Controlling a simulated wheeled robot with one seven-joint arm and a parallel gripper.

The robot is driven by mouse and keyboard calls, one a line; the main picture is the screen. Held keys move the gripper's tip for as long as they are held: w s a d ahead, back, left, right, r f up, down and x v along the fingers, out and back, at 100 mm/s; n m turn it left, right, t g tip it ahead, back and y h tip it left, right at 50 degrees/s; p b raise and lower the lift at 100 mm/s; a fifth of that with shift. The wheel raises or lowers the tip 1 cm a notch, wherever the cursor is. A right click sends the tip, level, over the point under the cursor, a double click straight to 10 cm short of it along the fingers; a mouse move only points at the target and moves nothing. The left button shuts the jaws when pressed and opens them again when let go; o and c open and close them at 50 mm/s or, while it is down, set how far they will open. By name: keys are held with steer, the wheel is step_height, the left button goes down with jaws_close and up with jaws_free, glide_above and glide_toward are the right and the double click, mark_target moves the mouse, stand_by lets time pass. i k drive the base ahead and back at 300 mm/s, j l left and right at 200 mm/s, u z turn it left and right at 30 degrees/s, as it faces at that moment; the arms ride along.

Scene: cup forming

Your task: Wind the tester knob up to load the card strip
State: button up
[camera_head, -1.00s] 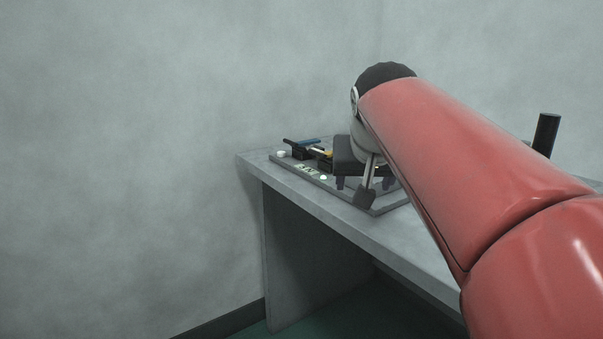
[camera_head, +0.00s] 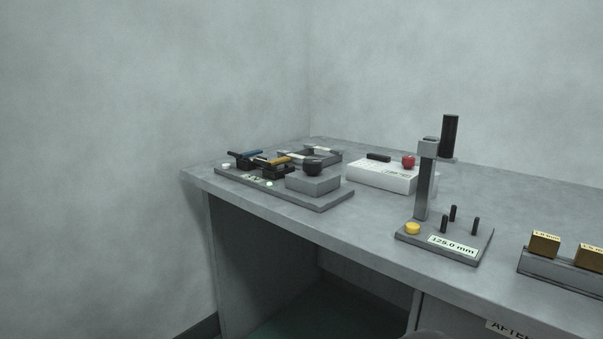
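A flat grey device, which looks like the tester (camera_head: 328,204), lies on the left part of the bench. A black round knob (camera_head: 312,168) sits on the grey block (camera_head: 320,183) at its right end. Dark clamps with a blue lever (camera_head: 245,155) and a yellow lever (camera_head: 275,160) stand on its left part. A small lit readout (camera_head: 258,181) is on its front edge, too small to read. I cannot clearly make out the card strip; a pale piece shows left of the knob. My gripper is not in view.
On the grey bench (camera_head: 375,222), a white box (camera_head: 375,176) with a red knob (camera_head: 408,161) stands behind. Right of it is an upright gauge (camera_head: 422,195) reading 125.0 mm, with a yellow button and pegs. A rack (camera_head: 560,268) with brass blocks is at the right edge.

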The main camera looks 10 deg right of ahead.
mark_target(312, 167)
steer(key=i+j+z, duration=0.35)
steer(key=j+z, duration=0.4)
steer(key=i+j+z, duration=0.2)
steer(key=j+z, duration=0.15)
